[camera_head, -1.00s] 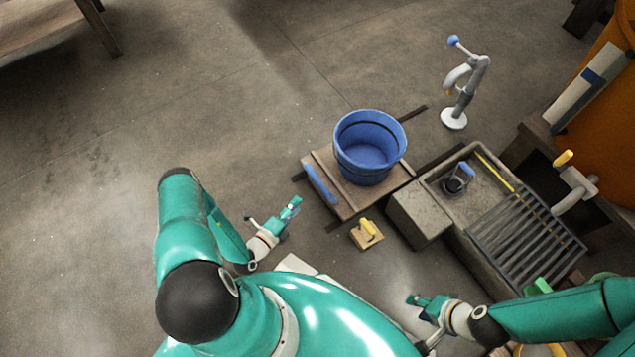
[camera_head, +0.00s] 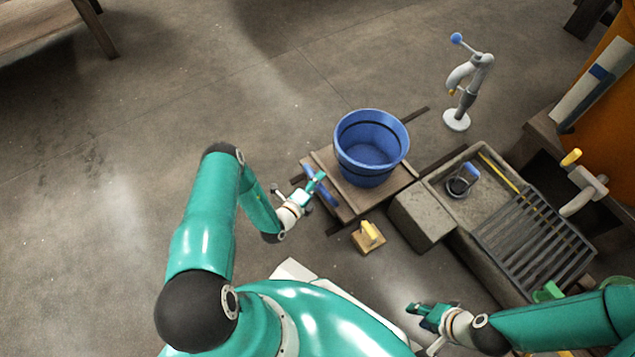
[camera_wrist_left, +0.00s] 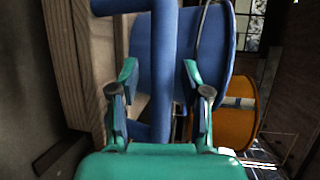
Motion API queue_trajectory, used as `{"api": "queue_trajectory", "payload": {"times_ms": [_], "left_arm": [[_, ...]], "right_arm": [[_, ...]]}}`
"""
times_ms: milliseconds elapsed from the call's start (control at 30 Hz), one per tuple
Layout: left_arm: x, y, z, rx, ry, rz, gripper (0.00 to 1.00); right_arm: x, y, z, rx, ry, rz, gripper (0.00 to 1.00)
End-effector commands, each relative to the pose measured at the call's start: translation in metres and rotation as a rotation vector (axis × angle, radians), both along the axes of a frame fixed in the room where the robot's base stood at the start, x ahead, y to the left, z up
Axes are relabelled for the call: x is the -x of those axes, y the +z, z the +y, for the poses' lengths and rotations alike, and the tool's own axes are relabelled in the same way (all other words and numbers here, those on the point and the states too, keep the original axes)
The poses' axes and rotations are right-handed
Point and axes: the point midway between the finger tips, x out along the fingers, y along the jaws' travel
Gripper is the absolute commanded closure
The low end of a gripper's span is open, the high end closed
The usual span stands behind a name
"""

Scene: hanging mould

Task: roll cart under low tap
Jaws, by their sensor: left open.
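The low wooden cart (camera_head: 345,198) carries a blue bucket (camera_head: 368,150) and has a blue handle bar (camera_head: 326,194) along its left edge. My left gripper (camera_head: 317,181) is open at this handle. In the left wrist view the blue bar (camera_wrist_left: 164,60) stands between the two open fingers (camera_wrist_left: 160,100), with the bucket (camera_wrist_left: 215,55) behind it. A grey standing tap with a blue knob (camera_head: 465,90) is beyond the cart; another tap with a yellow knob (camera_head: 583,187) is at the right. My right gripper (camera_head: 424,311) is low right, away from the cart; its jaws are unclear.
A small wooden block with a yellow grip (camera_head: 368,238) sits by the cart's near edge. A grey stone block (camera_head: 421,218) and a sink with a grate (camera_head: 535,240) stand right of the cart. Dark rails (camera_head: 412,115) show at the cart. The floor at left is clear.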

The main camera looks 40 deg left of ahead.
Motion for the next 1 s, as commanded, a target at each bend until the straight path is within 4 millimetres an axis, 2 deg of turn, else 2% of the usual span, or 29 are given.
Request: {"api": "queue_trajectory", "payload": {"times_ms": [67,300,367,1000], "left_arm": [[0.0002,0.0001,0.0002,0.000,0.000,0.000,0.53],[0.0006,-0.0002,0.0003,0.000,0.001,0.001,0.93],[0.0008,-0.0003,0.0003,0.000,0.001,0.001,1.00],[-0.0036,-0.0014,0.0016,-0.001,0.021,0.004,1.00]], "right_arm": [[0.0000,0.0001,0.0000,0.000,0.000,0.000,0.60],[0.0000,0.0001,0.0000,0.000,0.000,0.000,0.60],[0.0000,0.0001,0.0000,0.000,0.000,0.000,0.60],[0.0000,0.0008,0.0000,0.000,0.000,0.000,0.60]]}}
